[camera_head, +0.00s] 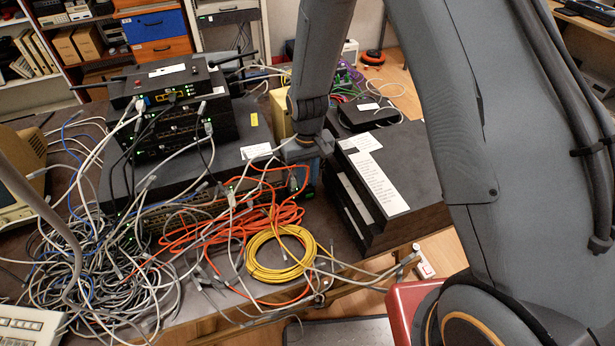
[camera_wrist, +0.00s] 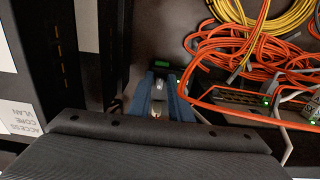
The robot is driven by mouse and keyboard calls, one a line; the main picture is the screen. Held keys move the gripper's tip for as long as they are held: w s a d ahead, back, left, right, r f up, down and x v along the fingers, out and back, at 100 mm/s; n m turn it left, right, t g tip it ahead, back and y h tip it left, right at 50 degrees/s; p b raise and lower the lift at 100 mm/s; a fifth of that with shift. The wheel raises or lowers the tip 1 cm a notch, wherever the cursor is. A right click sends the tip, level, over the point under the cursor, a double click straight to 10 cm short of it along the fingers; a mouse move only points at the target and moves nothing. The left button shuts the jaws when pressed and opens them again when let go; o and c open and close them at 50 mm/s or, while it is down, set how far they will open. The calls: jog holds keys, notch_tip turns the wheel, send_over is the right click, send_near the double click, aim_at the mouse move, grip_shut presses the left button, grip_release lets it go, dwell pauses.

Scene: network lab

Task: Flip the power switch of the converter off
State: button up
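My gripper (camera_wrist: 159,84) points down into the gap between the stacked network boxes and the dark boxes on the right. Its blue-grey fingers are close together in the wrist view. Whether they touch each other or anything between them is unclear. A small device with a green-lit face (camera_wrist: 176,66), possibly part of the converter, shows just beyond the fingertips. I cannot make out a power switch there. In the head view my wrist (camera_head: 305,145) hides most of this spot.
Dark boxes with white labels (camera_head: 375,185) stand close on the right. Stacked network devices (camera_head: 170,115) stand on the left. Orange cables (camera_head: 245,220), a yellow coil (camera_head: 280,253) and a grey cable tangle (camera_head: 90,260) crowd the table front. Little free room is around my gripper.

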grip_shut()
jog(key=shift+w, duration=0.1)
jog(key=shift+w+a+f+g+b, duration=0.1)
jog(key=shift+w+g+b, duration=0.3)
jog(key=shift+g, duration=0.5)
jog(key=shift+g+h+b, duration=0.4)
